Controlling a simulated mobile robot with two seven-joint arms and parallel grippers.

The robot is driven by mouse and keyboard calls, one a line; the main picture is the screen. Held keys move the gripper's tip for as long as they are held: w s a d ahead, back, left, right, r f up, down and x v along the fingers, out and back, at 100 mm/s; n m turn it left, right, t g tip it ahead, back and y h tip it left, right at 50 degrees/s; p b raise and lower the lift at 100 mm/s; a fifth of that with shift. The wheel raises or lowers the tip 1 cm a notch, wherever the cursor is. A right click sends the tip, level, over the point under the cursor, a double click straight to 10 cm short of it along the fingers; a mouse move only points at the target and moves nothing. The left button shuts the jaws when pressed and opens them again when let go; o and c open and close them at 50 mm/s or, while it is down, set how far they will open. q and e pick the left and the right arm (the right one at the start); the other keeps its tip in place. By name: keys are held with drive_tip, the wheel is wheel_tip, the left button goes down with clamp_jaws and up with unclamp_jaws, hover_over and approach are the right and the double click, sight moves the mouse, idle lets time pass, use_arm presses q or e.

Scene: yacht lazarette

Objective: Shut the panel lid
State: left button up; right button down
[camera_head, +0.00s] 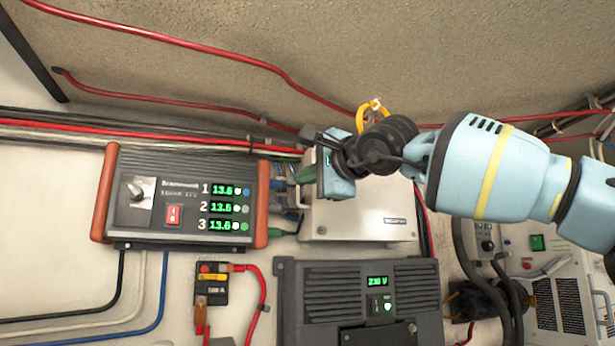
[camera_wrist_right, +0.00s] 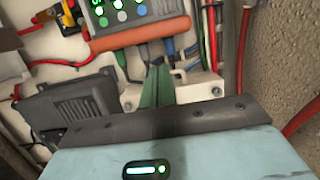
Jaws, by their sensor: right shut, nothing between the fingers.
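A cream panel box (camera_head: 358,218) with a small dark label is on the wall at the middle of the head view. My right arm covers its upper part, and I cannot tell how far its lid stands open. My right gripper (camera_head: 303,175) is at the box's upper left edge, with its green fingers pointing left. In the right wrist view the fingers (camera_wrist_right: 156,85) are together and empty, in front of a pale surface with cables. I cannot tell whether they touch the box. My left gripper is not in view.
A charger with green readouts (camera_head: 180,200) is left of the box, with cables between them. A dark unit reading 230 V (camera_head: 358,290) is just below. Red cables (camera_head: 170,40) run along the top. A black switch (camera_head: 212,285) is lower left.

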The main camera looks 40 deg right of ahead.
drive_tip(key=shift+s+a+r+b, duration=0.1)
drive_tip(key=shift+s+a+b, duration=0.05)
drive_tip(key=shift+s+a, duration=0.45)
drive_tip(key=shift+s+a+b, duration=0.2)
drive_tip(key=shift+s+a, duration=0.25)
drive_tip(key=shift+s, duration=0.4)
drive_tip(key=shift+s+a+r+b, duration=0.1)
drive_tip(key=shift+s+a+b, duration=0.05)
drive_tip(key=shift+s+a, duration=0.45)
drive_tip(key=shift+s, duration=0.1)
drive_tip(key=shift+d+f, duration=0.1)
